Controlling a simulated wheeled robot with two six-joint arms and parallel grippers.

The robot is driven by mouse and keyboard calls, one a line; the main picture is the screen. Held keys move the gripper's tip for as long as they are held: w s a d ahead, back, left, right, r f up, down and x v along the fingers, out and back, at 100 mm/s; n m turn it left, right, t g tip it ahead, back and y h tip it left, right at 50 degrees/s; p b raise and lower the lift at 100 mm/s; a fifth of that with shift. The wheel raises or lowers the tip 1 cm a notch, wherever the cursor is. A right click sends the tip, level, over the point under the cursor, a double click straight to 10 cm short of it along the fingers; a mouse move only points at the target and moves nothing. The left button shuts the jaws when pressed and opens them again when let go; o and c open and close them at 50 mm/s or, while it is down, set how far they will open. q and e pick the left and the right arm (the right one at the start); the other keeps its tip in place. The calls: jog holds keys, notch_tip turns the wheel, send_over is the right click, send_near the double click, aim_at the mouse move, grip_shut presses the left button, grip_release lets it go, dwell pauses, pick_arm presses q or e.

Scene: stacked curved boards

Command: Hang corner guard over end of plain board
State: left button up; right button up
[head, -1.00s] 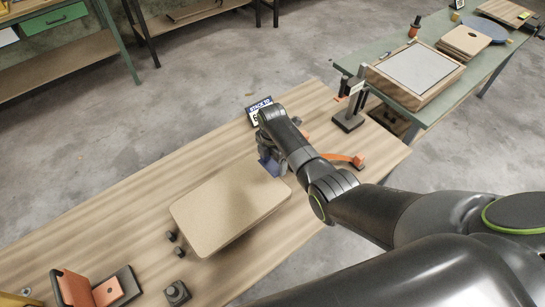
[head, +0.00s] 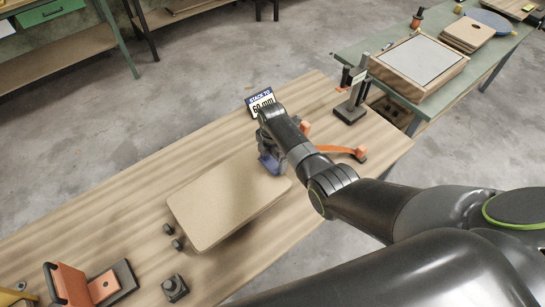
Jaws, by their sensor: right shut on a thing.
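The plain board (head: 222,203) is a tan, round-cornered sheet on the wooden workbench. My right gripper (head: 268,149) is at the board's far right end, seen from above and behind, with its fingers mostly hidden by its own wrist. It is shut on a small blue piece, the corner guard (head: 270,163), which shows just below it at the board's far end. I cannot tell whether the guard touches the board or sits over its edge. My left gripper is not in view.
A sign (head: 261,103) reading "60 mm" and a dark stand (head: 351,108) are beyond the gripper. Small dark pegs (head: 172,236) stand by the board's near left side. An orange bracket (head: 70,284) is at lower left.

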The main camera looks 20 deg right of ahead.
jog(key=shift+f+b, duration=0.35)
jog(key=shift+f, duration=0.15)
jog(key=o, duration=0.9)
notch_tip(320, 180, up, 17)
jog(key=shift+r+p, duration=0.2)
jog(key=shift+p, duration=0.15)
